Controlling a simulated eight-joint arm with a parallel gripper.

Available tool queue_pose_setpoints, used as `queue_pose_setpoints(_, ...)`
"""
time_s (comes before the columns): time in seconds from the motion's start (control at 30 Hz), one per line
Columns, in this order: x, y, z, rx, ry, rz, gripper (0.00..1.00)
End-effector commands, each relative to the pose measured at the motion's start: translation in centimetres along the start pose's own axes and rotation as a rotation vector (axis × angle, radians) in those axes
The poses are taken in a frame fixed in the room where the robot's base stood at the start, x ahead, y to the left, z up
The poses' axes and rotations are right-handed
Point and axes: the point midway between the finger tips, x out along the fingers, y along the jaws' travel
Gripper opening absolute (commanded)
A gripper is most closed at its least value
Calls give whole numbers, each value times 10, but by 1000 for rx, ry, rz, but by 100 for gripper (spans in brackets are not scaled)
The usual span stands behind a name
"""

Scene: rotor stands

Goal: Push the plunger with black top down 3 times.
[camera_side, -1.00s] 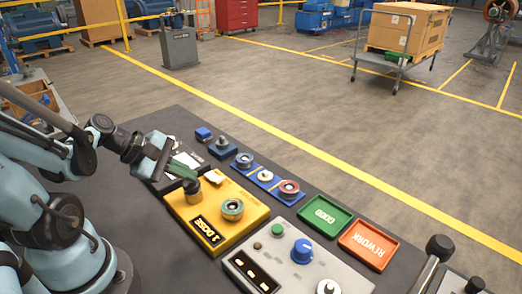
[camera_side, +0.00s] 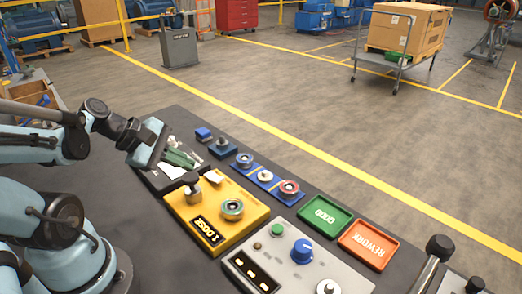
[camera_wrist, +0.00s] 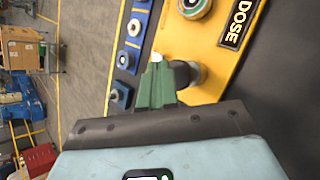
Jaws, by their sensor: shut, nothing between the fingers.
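The plunger with the black top (camera_side: 191,179) stands upright on the yellow box (camera_side: 228,239) marked DOSE, at its far left corner. Its grey stem shows below the top. My gripper (camera_side: 181,159), with green fingers, is shut and empty. It is tilted above and just behind the plunger in the side view, apparently apart from it. In the wrist view the green fingers (camera_wrist: 157,82) partly hide the plunger (camera_wrist: 191,74). A green-ringed round part (camera_side: 232,208) sits on the same box.
A blue strip with round parts (camera_side: 266,177) lies behind the box. A green GOOD tray (camera_side: 325,216) and orange REWORK tray (camera_side: 368,245) are to the right. A grey panel with a blue knob (camera_side: 302,251) is in front of them.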

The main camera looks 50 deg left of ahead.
Motion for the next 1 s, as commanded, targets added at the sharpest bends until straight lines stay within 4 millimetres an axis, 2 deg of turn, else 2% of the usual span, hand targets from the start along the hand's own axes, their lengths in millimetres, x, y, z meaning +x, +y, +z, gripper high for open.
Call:
queue_pose_setpoints(0.27,-2,2,2,0,0,0,0)
queue_pose_setpoints(0.73,-30,22,22,0,0,0,0)
queue_pose_setpoints(1.0,-35,25,25,0,0,0,0)
